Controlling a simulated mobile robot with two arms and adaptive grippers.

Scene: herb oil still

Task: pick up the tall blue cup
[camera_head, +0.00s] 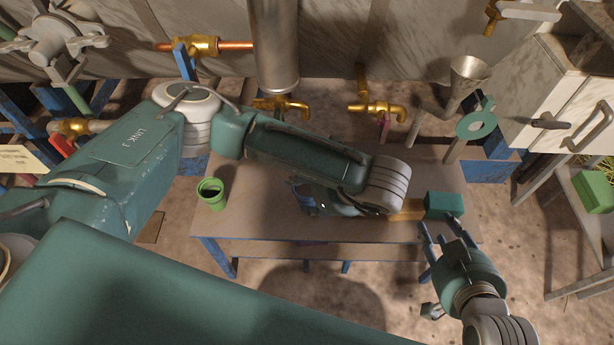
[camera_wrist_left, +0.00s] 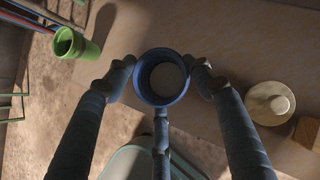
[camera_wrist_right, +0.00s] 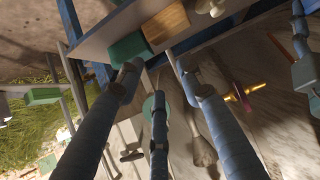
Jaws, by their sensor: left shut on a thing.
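The blue cup (camera_wrist_left: 163,77) stands upright between the fingers of my left gripper (camera_wrist_left: 162,72), seen from above with its pale inside showing. The fingers press on it from both sides, and the gripper is shut on it. In the head view my left gripper (camera_head: 318,197) is over the table, and my own arm hides most of it and the cup. Whether the cup touches the table is hard to tell. My right gripper (camera_head: 441,228) is open and empty at the table's right end, close to a green block (camera_head: 444,204).
A green cup (camera_head: 211,193) stands on the left part of the table (camera_head: 255,220); it also shows in the left wrist view (camera_wrist_left: 75,44). A pale round lidded thing (camera_wrist_left: 270,103) and a wooden block (camera_head: 408,209) are right of the blue cup. Brass taps (camera_head: 377,108) line the back.

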